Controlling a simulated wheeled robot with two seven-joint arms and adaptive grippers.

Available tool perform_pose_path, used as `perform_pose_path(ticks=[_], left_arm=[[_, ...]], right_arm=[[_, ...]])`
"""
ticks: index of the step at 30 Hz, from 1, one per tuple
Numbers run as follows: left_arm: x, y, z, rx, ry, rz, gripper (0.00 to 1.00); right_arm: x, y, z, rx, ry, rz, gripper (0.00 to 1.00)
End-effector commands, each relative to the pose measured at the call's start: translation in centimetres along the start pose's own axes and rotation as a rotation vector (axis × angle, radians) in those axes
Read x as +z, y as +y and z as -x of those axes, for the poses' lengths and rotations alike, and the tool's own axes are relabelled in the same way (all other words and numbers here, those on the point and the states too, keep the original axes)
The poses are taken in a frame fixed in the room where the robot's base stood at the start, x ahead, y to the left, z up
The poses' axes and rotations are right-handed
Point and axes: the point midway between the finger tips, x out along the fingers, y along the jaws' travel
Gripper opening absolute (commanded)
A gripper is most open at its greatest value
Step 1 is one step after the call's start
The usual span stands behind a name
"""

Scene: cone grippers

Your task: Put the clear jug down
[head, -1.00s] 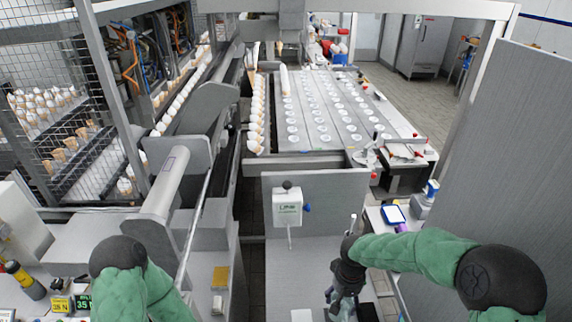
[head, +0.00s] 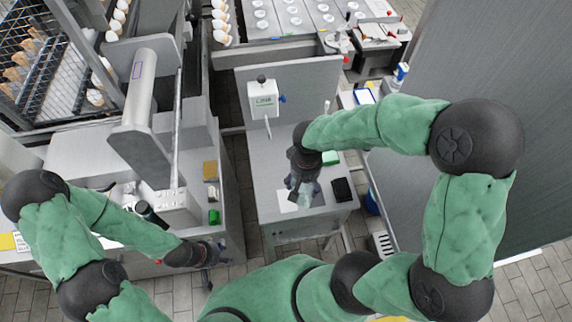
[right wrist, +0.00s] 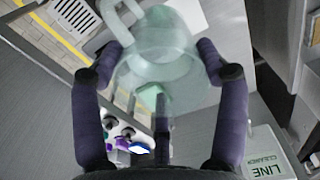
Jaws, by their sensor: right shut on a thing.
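My right gripper (head: 303,192) is over the small grey table (head: 275,175) in the middle of the head view. It is shut on the clear jug (right wrist: 172,30), a pale see-through vessel with a looped handle at its upper left in the right wrist view. The dark fingers (right wrist: 160,70) lie on either side of the jug. In the head view the jug (head: 305,198) shows only partly below the gripper. I cannot tell whether its base touches the table. My left gripper (head: 212,254) is low at the left, away from the jug, its fingers too small to read.
A white sheet (head: 287,203), a green block (head: 331,158) and a black pad (head: 342,188) lie on the table near the jug. A grey panel (head: 530,90) rises at the right.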

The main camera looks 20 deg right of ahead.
Motion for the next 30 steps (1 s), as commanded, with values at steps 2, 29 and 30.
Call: perform_pose_path(ticks=[2, 29, 30], left_arm=[[0.0, 0.2, 0.4, 0.0, -0.001, 0.0, 0.4], [0.0, -0.2, -0.5, 0.0, -0.001, 0.0, 0.4], [0.0, -0.2, -0.5, 0.0, -0.001, 0.0, 0.4]], right_arm=[[0.4, 0.2, 0.5, 0.0, 0.002, -0.01, 0.29], [-11.6, 4.2, -8.2, 0.0, 0.0, -0.015, 0.29], [-11.8, 4.2, -8.5, 0.0, 0.0, -0.014, 0.29]])
